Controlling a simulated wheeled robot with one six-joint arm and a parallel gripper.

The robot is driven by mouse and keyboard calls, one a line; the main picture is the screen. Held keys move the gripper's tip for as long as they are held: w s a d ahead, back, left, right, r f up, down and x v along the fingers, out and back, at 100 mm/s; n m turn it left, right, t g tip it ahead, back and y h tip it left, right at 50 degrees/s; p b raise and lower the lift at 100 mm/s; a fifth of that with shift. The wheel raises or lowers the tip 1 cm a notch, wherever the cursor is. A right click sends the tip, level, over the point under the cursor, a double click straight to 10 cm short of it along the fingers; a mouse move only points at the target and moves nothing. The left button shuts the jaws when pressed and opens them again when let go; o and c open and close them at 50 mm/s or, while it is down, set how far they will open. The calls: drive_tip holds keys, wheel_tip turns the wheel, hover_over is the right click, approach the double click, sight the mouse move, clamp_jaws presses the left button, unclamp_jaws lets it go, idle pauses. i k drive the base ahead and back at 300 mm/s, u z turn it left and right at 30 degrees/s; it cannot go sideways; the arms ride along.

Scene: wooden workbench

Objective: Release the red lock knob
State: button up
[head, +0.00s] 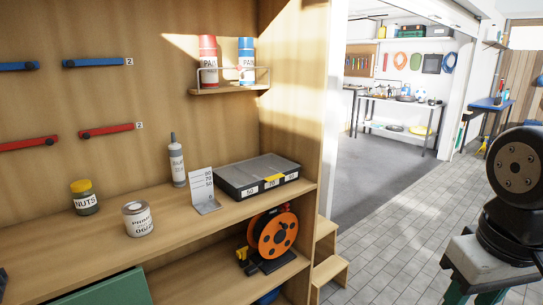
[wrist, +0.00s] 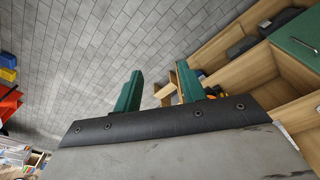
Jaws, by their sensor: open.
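No separate red lock knob can be made out for certain in either view. In the head view, a left red bar (head: 28,143) and a right red bar (head: 108,130) are on the wooden back wall, each with a small dark round end. The right one has a "2" label beside it. My gripper (wrist: 160,74) shows in the wrist view as two green fingers spread apart, with nothing between them. It is over the tiled floor, away from the bench. Parts of my arm show at the head view's right edge.
Two blue bars (head: 93,62) hang above the red ones. The bench shelf (head: 180,225) holds a nuts jar (head: 85,197), a paint can (head: 138,218), a grey bottle (head: 176,162) and a black case (head: 257,176). An orange cable reel (head: 273,235) stands below. Tiled floor (head: 400,215) is clear.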

sight(284, 207)
drive_tip(key=u, duration=0.4)
drive_tip(key=k, duration=0.9)
drive_tip(key=u, duration=0.6)
drive_tip(key=k, duration=0.45)
drive_tip(key=z, duration=0.4)
drive_tip(key=i, duration=0.7)
drive_tip(key=z, duration=0.9)
drive_tip(key=i, duration=1.65)
drive_tip(key=u, duration=0.45)
